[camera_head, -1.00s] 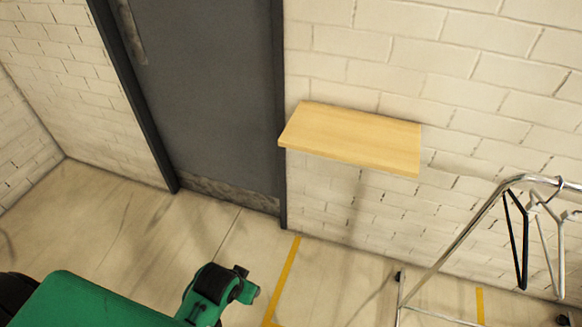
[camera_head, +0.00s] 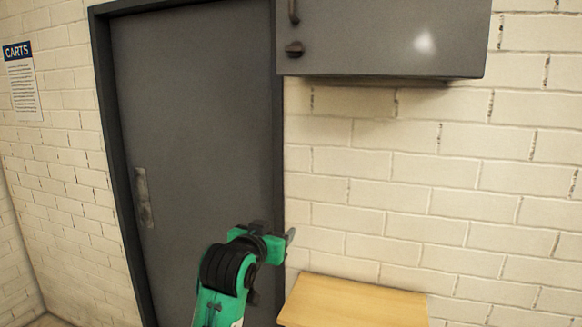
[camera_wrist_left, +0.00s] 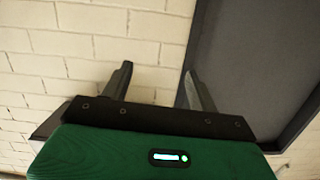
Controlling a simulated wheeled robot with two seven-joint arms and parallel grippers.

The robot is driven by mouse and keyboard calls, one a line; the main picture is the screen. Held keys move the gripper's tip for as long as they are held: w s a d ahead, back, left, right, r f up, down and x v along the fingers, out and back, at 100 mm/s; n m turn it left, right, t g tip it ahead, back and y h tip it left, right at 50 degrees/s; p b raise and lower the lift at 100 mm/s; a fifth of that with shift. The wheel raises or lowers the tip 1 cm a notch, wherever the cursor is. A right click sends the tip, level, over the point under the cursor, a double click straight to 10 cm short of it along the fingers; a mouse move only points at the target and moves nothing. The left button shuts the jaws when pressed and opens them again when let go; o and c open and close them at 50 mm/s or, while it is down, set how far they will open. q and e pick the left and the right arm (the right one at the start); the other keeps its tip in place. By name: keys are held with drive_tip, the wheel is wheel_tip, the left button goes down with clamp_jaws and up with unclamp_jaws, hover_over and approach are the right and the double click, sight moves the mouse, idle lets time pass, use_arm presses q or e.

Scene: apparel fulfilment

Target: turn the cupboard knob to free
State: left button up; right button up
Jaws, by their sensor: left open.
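The grey wall cupboard (camera_head: 385,38) hangs at the top of the head view, with its upper part cut off. Its dark knob (camera_head: 294,48) sits near the lower left corner of its front, below a dark vertical handle (camera_head: 293,12). My left gripper (camera_head: 290,237) is well below the knob and apart from it, in front of the grey door's right edge. In the left wrist view my left gripper (camera_wrist_left: 160,85) is open, its two fingers apart with nothing between them. The knob cannot be made out in the wrist view. My right gripper is not in view.
A grey door (camera_head: 190,130) with a dark frame stands left of the cupboard. A wooden shelf (camera_head: 350,303) juts from the brick wall below the cupboard, right of my left arm. A CARTS sign (camera_head: 22,80) hangs at far left. The wall between cupboard and shelf is bare.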

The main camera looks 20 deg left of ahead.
use_arm(q)
wheel_tip(320, 180, up, 16)
drive_tip(key=w+t, duration=0.2)
drive_tip(key=t, duration=0.4)
approach(293, 50)
drive_tip(key=shift+h, duration=0.3)
drive_tip(key=p+x, duration=0.6)
drive_tip(key=p, duration=0.1)
drive_tip(key=shift+w+a+r, duration=0.1)
drive_tip(key=shift+w+r, duration=0.15)
drive_tip(key=shift+w, duration=0.05)
drive_tip(key=shift+p+x, duration=0.65)
drive_tip(key=shift+x, duration=0.25)
drive_tip(key=shift+f, duration=0.15)
drive_tip(key=c, duration=1)
